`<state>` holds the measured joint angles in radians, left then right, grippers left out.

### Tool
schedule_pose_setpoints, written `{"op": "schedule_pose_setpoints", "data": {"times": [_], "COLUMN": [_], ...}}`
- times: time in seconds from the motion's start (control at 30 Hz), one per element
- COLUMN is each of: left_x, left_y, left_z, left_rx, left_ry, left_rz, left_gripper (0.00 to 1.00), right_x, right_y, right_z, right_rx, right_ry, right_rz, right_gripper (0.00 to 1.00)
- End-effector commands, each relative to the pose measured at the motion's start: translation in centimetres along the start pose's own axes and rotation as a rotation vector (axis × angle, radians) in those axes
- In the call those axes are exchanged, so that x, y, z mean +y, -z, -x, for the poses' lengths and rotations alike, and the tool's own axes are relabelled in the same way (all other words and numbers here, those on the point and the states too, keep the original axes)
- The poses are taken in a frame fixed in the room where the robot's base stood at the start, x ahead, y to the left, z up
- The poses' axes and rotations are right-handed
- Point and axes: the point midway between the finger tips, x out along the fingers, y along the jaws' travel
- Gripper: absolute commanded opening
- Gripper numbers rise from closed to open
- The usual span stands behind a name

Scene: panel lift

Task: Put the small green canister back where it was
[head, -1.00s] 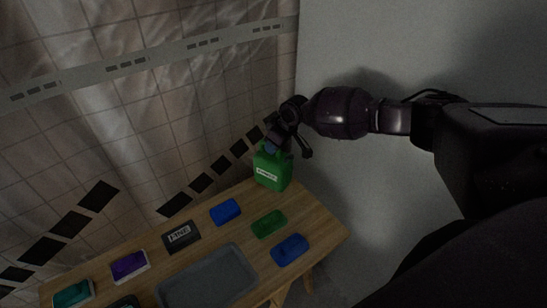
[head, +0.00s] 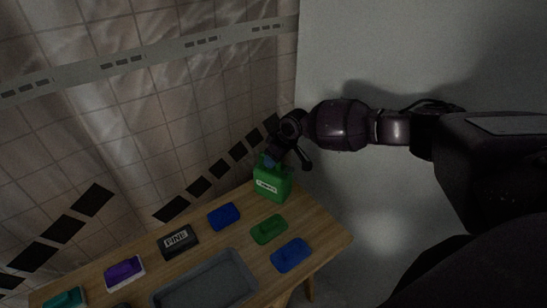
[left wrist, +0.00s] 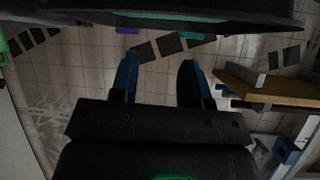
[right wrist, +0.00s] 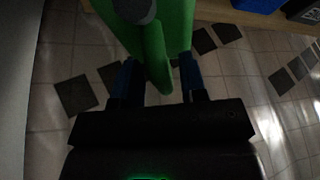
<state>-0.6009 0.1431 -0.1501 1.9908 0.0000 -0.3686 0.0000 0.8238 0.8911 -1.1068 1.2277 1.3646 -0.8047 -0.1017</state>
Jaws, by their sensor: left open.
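The small green canister (head: 272,186), with a white label, stands upright at the back right end of the wooden table in the head view. My right gripper (head: 284,162) is at its top. In the right wrist view the green handle (right wrist: 154,62) passes between the two fingers of my right gripper (right wrist: 158,75). The fingers stand apart, with a gap seen beside the handle. The canister's underside is hidden. My left gripper (left wrist: 158,70) is open and empty in the left wrist view, away from the canister.
The wooden table (head: 325,236) holds two blue blocks (head: 224,216) (head: 291,254), a green block (head: 269,229), a black labelled block (head: 178,241), a purple piece (head: 124,270), a teal piece (head: 64,299) and a grey tray (head: 238,258).

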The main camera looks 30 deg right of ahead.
Motion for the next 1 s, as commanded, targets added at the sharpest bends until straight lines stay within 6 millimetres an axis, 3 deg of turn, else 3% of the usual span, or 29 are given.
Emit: {"op": "schedule_pose_setpoints", "data": {"times": [0.47, 1.0], "left_x": [-0.1, -0.5], "left_y": [0.5, 4.8], "left_z": [0.2, 2.5], "left_rx": [0.003, 0.019], "left_ry": [0.000, 0.002], "left_rz": [0.000, 0.001], "left_gripper": [0.43, 0.43], "right_x": [0.0, 0.0], "right_y": [0.2, 0.2], "right_z": [0.6, 5.4], "right_rx": [0.000, -0.001], "right_ry": [-0.001, -0.001], "right_rz": [0.000, -0.001], "right_gripper": [0.45, 0.45]}}
